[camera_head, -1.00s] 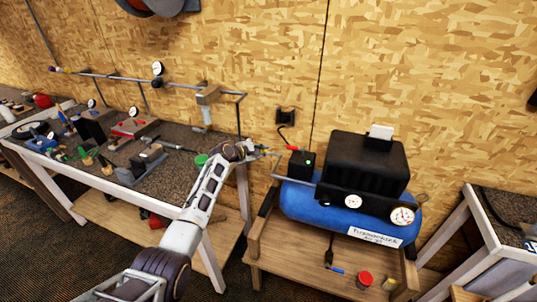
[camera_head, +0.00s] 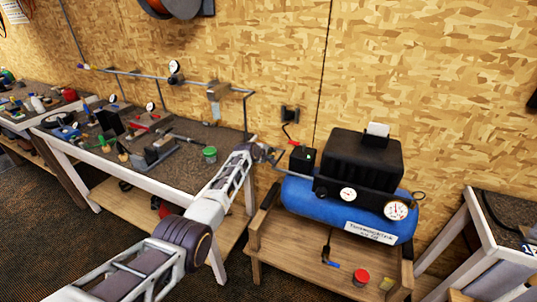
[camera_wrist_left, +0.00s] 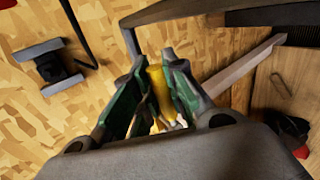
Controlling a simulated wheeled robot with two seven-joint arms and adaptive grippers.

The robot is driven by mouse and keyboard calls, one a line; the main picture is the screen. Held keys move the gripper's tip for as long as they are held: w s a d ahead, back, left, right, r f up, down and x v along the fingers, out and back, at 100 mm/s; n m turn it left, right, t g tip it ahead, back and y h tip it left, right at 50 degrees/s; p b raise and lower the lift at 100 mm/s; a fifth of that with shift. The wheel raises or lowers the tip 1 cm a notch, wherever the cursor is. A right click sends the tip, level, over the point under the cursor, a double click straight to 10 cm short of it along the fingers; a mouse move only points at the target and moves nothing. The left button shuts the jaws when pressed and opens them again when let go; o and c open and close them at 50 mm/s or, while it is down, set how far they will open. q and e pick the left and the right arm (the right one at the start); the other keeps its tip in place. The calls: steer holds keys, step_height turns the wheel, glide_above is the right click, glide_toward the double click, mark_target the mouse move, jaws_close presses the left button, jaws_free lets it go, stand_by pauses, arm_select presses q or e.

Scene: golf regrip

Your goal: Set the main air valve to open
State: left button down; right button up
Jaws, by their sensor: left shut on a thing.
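The main air valve's yellow handle (camera_wrist_left: 157,88) shows in the left wrist view, between the two green-padded fingers of my left gripper (camera_wrist_left: 152,105). My left gripper (camera_head: 266,152) is shut on this handle. In the head view it is at the left end of the blue air compressor (camera_head: 330,205), by the thin metal pipe there. The valve itself is too small and too covered by the gripper to read in the head view, so I cannot tell its setting. My right gripper is not in view.
A black wall outlet (camera_head: 290,114) with a red-ended cord is above the gripper; it also shows in the wrist view (camera_wrist_left: 55,66). The workbench (camera_head: 190,180) with tools and a green-lidded jar (camera_head: 209,154) lies left. A red-lidded jar (camera_head: 361,277) stands on the compressor's wooden stand (camera_head: 300,255).

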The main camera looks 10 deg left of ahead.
arm_select(q)
steer(key=shift+f+m, duration=0.3)
stand_by(0.4)
steer(key=c, duration=1.4)
jaws_free()
steer(key=shift+d, duration=0.1)
steer(key=shift+c, duration=0.2)
steer(key=shift+r, duration=0.1)
steer(key=shift+s+r, duration=0.2)
steer(key=shift+s, duration=0.05)
steer(key=v, duration=1.1)
steer(key=shift+s+y, duration=0.2)
steer(key=shift+y, duration=0.1)
